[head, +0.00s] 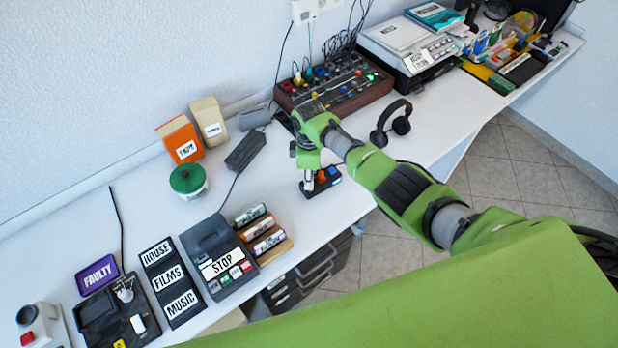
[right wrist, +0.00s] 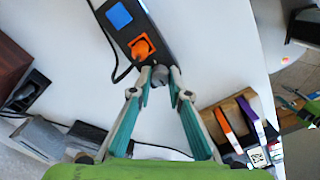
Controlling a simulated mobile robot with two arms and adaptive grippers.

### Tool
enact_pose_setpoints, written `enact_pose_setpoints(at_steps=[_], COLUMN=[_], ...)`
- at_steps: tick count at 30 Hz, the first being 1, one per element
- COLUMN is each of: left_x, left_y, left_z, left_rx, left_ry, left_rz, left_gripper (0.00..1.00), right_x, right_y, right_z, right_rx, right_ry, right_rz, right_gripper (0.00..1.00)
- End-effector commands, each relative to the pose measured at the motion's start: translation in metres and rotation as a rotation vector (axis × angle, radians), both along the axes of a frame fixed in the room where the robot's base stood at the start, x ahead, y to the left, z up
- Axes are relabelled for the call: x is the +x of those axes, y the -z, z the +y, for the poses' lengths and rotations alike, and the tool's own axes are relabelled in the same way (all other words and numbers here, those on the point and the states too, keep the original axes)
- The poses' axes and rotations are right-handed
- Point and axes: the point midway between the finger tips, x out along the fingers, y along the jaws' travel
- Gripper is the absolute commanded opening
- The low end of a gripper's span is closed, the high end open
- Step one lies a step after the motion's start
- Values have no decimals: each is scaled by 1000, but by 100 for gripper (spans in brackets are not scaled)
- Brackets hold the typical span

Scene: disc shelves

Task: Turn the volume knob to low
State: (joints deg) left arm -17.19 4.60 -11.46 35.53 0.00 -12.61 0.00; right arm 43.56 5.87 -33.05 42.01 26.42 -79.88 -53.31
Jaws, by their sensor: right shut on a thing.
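The small black box (head: 318,190) stands near the front edge of the desk, below my right gripper. In the right wrist view the box (right wrist: 125,22) carries a blue square (right wrist: 120,15) and an orange part (right wrist: 142,46). A grey round knob (right wrist: 160,76) shows at its near end, between my fingertips; I take it to be the volume knob. My right gripper (right wrist: 160,84) is closed on this knob, with teal fingers on both sides. In the head view the right gripper (head: 309,180) is partly hidden by its own wrist. My left gripper is not in view. No setting mark is readable.
Headphones (head: 391,122) lie right of my right wrist, and a mixer (head: 340,86) stands behind. A wooden rack of discs (head: 262,236) and a STOP player (head: 215,257) are to the left. A black adapter (head: 246,150) with a cable lies near the box.

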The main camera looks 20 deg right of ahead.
Motion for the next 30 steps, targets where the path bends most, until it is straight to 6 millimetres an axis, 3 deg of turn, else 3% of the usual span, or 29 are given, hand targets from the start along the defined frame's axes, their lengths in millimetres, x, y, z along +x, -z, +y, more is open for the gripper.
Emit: enact_pose_setpoints(at_steps=[9,25,26,27,30], left_x=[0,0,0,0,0], left_y=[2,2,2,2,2], left_z=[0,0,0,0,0], left_rx=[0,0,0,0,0], left_ry=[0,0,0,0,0], left_rz=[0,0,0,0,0], left_gripper=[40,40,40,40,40], right_x=[1,1,1,0,0], right_y=[0,-1,-1,-1,0], right_z=[0,0,0,0,0], right_rx=[0,1,1,1,1], right_ry=[-119,-141,-140,-140,-140], right_rz=[-2,-1,-1,-1,-1], right_gripper=[0,0,20,30,34])
